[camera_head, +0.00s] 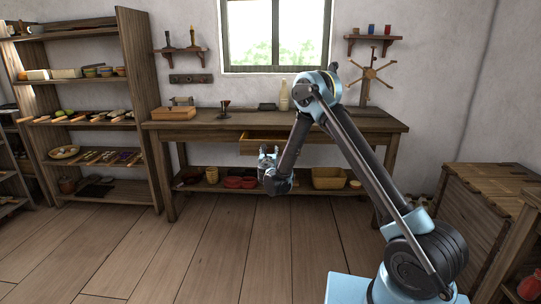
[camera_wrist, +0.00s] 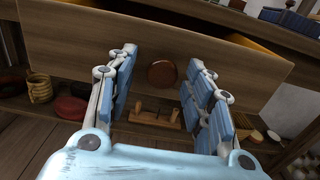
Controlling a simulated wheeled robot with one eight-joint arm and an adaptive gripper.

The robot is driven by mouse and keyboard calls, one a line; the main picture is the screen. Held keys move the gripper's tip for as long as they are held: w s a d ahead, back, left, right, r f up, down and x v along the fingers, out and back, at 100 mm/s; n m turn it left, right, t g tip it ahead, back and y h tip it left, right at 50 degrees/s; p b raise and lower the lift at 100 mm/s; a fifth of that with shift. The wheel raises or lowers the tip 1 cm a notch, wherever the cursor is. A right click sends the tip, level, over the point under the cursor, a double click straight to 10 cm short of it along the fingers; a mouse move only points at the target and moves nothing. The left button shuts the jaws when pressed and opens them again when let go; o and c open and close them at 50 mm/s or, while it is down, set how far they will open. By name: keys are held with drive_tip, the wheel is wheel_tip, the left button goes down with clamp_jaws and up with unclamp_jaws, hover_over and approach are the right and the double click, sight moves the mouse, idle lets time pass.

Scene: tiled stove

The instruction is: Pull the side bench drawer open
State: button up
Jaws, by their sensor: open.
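The side bench (camera_head: 185,127) stands against the back wall under the window. Its wooden drawer (camera_head: 249,146) is partly out, with lighter wood inside showing above its front. In the wrist view the drawer front (camera_wrist: 100,38) spans the upper part, tilted in the picture. Its round brown knob (camera_wrist: 162,74) shows between my fingers, with a gap on both sides. My gripper (camera_head: 268,151) is in front of the drawer, open and empty; it fills the lower middle of the wrist view (camera_wrist: 162,82). My gripper hides part of the drawer front in the head view.
The bench's lower shelf holds red bowls (camera_head: 232,182) and a wooden crate (camera_head: 328,178). A bottle (camera_head: 284,97) stands on the bench top. A loaded shelf rack (camera_head: 142,60) is at left, and a wooden chest (camera_head: 480,205) is at right. The floor in front is clear.

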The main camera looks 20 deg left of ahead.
drive_tip(key=shift+d, duration=0.1)
drive_tip(key=v, duration=1.2)
drive_tip(key=shift+f, duration=0.1)
